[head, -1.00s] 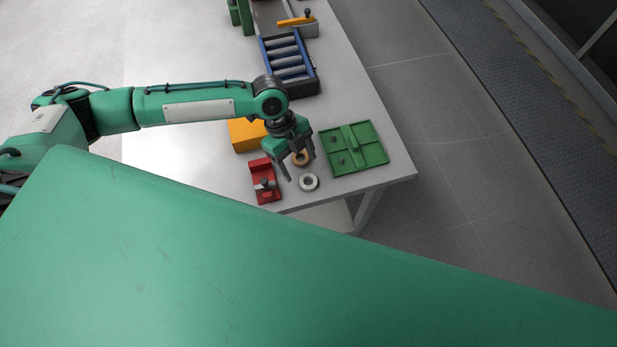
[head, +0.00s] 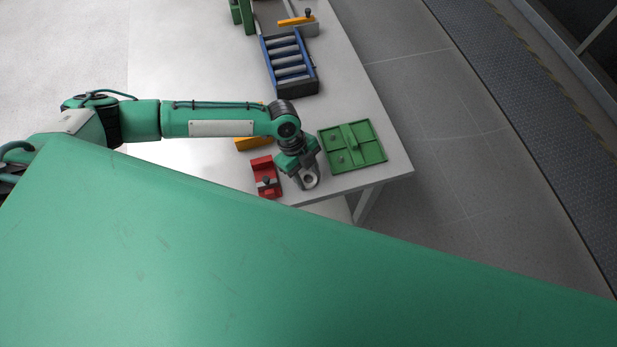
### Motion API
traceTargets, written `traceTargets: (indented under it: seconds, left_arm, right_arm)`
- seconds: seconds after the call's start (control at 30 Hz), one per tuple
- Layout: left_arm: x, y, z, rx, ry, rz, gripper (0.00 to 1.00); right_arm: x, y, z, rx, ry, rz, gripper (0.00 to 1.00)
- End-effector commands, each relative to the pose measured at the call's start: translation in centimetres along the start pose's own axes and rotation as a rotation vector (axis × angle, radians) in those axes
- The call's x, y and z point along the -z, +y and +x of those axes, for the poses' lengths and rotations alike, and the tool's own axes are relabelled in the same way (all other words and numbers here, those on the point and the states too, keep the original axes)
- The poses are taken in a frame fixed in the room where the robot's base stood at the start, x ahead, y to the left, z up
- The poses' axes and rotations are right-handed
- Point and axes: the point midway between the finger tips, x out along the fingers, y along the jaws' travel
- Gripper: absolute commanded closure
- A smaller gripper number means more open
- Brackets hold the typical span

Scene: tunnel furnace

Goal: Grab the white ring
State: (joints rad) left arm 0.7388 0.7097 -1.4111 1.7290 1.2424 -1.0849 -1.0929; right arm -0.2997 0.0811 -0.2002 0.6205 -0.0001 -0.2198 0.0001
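The white ring (head: 311,187) lies near the front edge of the white table (head: 349,184), between the red fixture and the green tray. My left gripper (head: 309,183) is low over the ring, pointing down, with one finger on either side of it. The fingers look apart; whether they touch the ring cannot be made out. The upper part of the ring is partly covered by the gripper. My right gripper is not in view.
A red fixture (head: 263,167) stands just left of the gripper. A green divided tray (head: 374,148) is at right. An orange block (head: 250,145) is partly behind my arm. A blue roller rack (head: 269,67) stands farther back.

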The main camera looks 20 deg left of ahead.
Motion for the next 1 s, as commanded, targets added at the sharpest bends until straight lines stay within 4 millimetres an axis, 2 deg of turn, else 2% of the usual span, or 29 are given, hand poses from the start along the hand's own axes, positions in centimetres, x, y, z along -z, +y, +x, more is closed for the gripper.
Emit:
traceTargets:
  seconds: [0.03,0.1,0.37,0.57,0.73,1.0]
  left_arm:
    - [0.0,0.0,0.0,0.000,0.000,0.000,0.70]
    - [0.0,0.0,0.0,0.000,0.000,0.000,0.79]
    - [0.0,0.0,-0.1,0.000,0.000,0.000,0.79]
    - [0.4,0.0,-1.2,0.001,0.000,0.002,0.79]
    - [1.6,-0.1,-4.2,0.004,-0.001,0.004,0.79]
    - [4.8,-0.1,-11.7,0.006,-0.001,0.005,0.79]
  right_arm:
    - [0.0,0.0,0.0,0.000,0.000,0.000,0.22]
    - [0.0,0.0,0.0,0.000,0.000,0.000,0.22]
    - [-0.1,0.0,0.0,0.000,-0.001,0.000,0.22]
    - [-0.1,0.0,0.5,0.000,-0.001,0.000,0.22]
    - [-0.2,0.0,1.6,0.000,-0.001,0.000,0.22]
    - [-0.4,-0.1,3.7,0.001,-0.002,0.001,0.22]
